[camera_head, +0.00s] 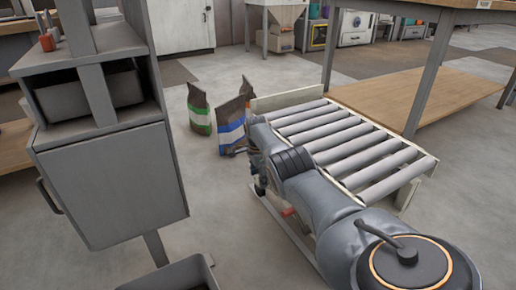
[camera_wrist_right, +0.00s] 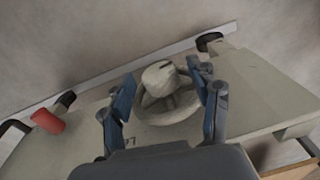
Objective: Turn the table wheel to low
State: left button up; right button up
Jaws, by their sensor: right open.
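The table wheel (camera_wrist_right: 168,106) is a pale round handwheel with spokes and a rounded hub. In the right wrist view it sits between and beyond the fingers of my right gripper (camera_wrist_right: 161,74). The gripper is open, with one blue-padded finger on each side of the hub. I cannot tell whether either finger touches the wheel. In the head view my right gripper (camera_head: 260,182) is small, at the near left end of the roller table (camera_head: 345,183), and my arm hides the wheel. No low marking can be read. My left gripper is not in view.
A red knob (camera_wrist_right: 47,121) shows left of the wheel in the wrist view. A green-banded bag (camera_head: 199,112) and a blue-banded bag (camera_head: 232,125) stand on the floor beyond the gripper.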

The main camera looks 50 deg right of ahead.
notch_tip(320, 180, up, 12)
jog(key=a, duration=0.1)
jog(key=shift+s, duration=0.25)
jog(key=shift+f, duration=0.1)
dwell(0.4)
